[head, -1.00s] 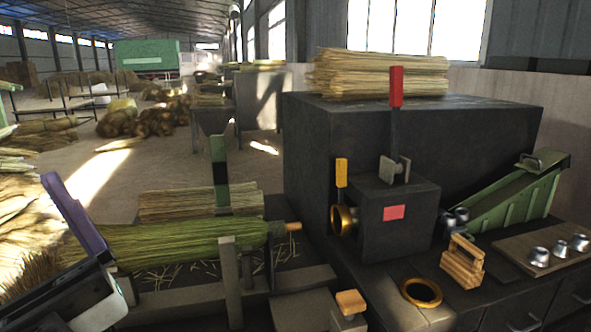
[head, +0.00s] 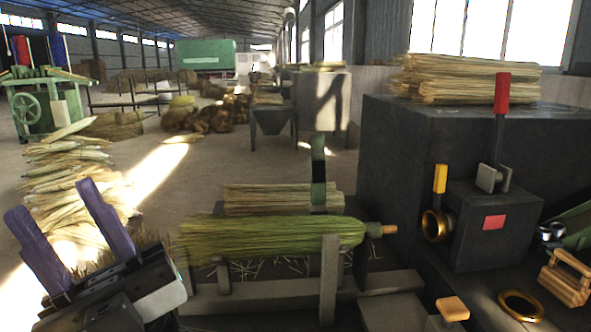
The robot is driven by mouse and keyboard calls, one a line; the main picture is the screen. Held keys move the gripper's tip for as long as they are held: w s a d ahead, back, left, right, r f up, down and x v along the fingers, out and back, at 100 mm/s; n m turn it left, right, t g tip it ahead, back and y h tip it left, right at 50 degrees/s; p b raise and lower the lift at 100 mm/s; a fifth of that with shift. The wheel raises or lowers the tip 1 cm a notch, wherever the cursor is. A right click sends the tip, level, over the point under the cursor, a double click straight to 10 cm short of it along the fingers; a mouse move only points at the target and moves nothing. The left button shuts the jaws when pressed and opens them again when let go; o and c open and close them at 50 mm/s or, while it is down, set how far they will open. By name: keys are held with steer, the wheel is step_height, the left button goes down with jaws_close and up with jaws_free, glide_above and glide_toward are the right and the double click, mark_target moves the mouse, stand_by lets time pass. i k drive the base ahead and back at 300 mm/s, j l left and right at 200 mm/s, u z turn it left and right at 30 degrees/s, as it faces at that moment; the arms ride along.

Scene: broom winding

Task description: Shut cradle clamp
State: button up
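A green broom bundle (head: 270,236) lies level in a grey cradle (head: 260,288), its wooden handle end (head: 385,229) pointing right.
A dark machine housing (head: 400,160) with a red lever (head: 502,93), yellow lever (head: 440,178) and brass ring (head: 436,225) stands at right. A grey post (head: 329,275) rises before the bundle. Loose straw (head: 280,197) lies behind it. Open floor lies beyond.

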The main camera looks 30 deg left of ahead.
mark_target(316, 142)
steer(key=k+j, duration=0.1)
steer(key=j, duration=0.3)
steer(key=k+j, duration=0.1)
steer(key=j, duration=0.3)
steer(key=k+j, duration=0.15)
steer(key=j, duration=0.25)
steer(key=k+j, duration=0.1)
steer(key=j, duration=0.3)
steer(key=k+j, duration=0.1)
steer(key=j, duration=0.85)
steer(key=i+j, duration=0.1)
steer(key=j, duration=0.4)
steer(key=i+j, duration=0.75)
steer(key=i, duration=0.75)
